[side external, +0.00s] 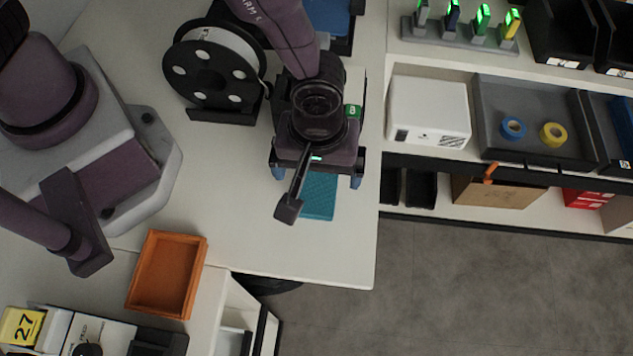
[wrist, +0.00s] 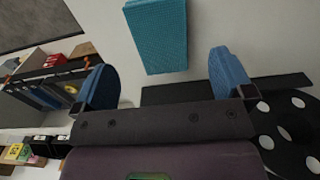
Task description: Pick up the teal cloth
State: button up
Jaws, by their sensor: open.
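The teal cloth (side external: 319,197) lies flat and folded on the white table, partly hidden under my gripper in the side external view. In the wrist view the teal cloth (wrist: 158,35) is a textured rectangle, cut off by the top edge. My gripper (side external: 318,178) is above the table beside the cloth. Its two blue fingers show wide apart in the wrist view (wrist: 165,82), with nothing between them. The cloth lies beyond the fingertips in that view, apart from them.
A black filament spool (side external: 213,70) stands left of my gripper. An orange tray (side external: 167,273) sits at the front left. A shelf on the right holds a white box (side external: 428,110) and a grey tray (side external: 490,92) with tape rolls.

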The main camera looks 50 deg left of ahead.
aim_at(317, 184)
jog(key=f, duration=0.5)
jog(key=shift+a, duration=0.25)
jog(key=c, duration=1.1)
jog(key=shift+w+r, duration=0.1)
notch_tip(317, 184, up, 10)
jog(key=shift+f, duration=0.1)
